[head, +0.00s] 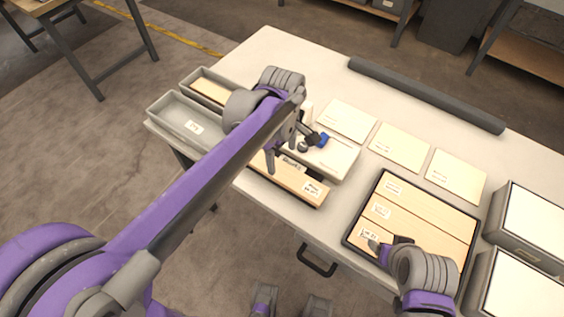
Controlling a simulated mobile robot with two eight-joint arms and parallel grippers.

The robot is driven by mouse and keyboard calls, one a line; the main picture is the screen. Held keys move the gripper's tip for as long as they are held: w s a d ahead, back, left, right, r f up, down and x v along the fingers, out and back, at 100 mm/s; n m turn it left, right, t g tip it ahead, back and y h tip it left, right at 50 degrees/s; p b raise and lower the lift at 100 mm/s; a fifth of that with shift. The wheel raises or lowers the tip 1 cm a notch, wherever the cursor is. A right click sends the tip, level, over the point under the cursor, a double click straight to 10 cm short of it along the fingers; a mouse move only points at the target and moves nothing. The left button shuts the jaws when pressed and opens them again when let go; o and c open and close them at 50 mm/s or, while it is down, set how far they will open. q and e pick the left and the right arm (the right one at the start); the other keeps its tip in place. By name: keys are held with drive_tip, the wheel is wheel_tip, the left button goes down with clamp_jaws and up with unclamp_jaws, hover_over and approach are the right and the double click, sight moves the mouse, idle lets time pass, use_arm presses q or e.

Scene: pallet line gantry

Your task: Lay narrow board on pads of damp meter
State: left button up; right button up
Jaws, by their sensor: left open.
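My left gripper (288,150) is open above the middle of the table, its fingers pointing down. Under it is a pale tray (340,161) with a small blue and dark device (318,139), possibly the damp meter; the arm hides part of it. A narrow wooden board (288,184) with white labels lies at the table's front edge, just below the gripper, its left part hidden by my arm. No contact between gripper and board is clear. A dark-rimmed tray (478,218) holds wooden boards with labels.
Two grey bins stand at the left, one empty (180,122) and one holding a wooden piece (208,88). Pale labelled sheets (399,147) lie in a row behind the tray. A dark bar (425,95) runs along the back edge. White-topped boxes (535,220) crowd the right.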

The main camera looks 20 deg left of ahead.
use_arm(q)
wheel_tip(320, 180, up, 5)
use_arm(e)
drive_tip(key=shift+r, duration=0.3)
use_arm(q)
drive_tip(key=s+a+f+m+t, duration=0.2)
drive_tip(key=s+a+f+m, duration=0.1)
drive_tip(key=s+f+m, duration=0.2)
drive_tip(key=s+a+f+m+t, duration=0.3)
drive_tip(key=s+f+m, duration=0.1)
drive_tip(key=s+m, duration=0.5)
drive_tip(key=shift+s+a+f, duration=0.3)
drive_tip(key=shift+s+f, duration=0.05)
drive_tip(key=shift+s, duration=0.25)
